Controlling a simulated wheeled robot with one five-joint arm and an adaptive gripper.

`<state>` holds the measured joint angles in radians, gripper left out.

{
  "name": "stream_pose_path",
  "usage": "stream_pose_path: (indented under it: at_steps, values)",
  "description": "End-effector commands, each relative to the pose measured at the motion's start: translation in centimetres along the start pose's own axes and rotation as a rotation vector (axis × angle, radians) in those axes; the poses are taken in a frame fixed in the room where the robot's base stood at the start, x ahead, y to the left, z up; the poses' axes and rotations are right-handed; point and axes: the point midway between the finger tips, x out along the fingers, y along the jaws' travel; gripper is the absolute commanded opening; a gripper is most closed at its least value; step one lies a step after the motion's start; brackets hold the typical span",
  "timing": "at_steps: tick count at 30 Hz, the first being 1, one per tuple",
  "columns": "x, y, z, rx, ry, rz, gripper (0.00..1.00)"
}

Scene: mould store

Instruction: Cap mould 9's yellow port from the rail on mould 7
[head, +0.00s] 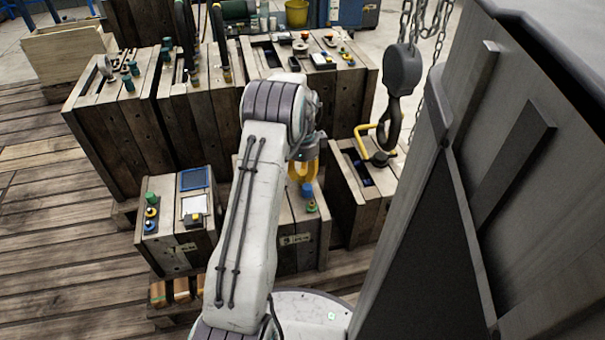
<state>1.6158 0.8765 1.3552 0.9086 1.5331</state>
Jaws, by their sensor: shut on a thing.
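My gripper (302,175), with yellow fingers, is above the middle front wooden mould (288,262), whose label seems to read 9. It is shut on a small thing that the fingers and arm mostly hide. A small blue piece (306,189) shows just below the fingertips; I cannot tell whether it is held or sits on the mould. Small green and red fittings (312,206) are on this mould's top, near its right edge. A yellow port there is too small to tell. My arm covers the mould's left part. I cannot read which mould is 7.
A front-left mould (171,249) carries green, yellow and blue fittings. Larger moulds (111,153) stand in a row behind. A dark hook (393,122) hangs on chains right of my gripper, near a mould with a yellow handle (363,136). A large grey panel (520,190) fills the right.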

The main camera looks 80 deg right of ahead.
Motion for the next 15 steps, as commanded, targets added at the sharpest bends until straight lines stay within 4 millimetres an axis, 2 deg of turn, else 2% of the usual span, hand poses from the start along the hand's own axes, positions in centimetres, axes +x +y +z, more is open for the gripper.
stream_pose_path:
  at_steps: [15]
  values:
    - [0.64,0.02,0.0,0.0,0.0,0.001,0.14]
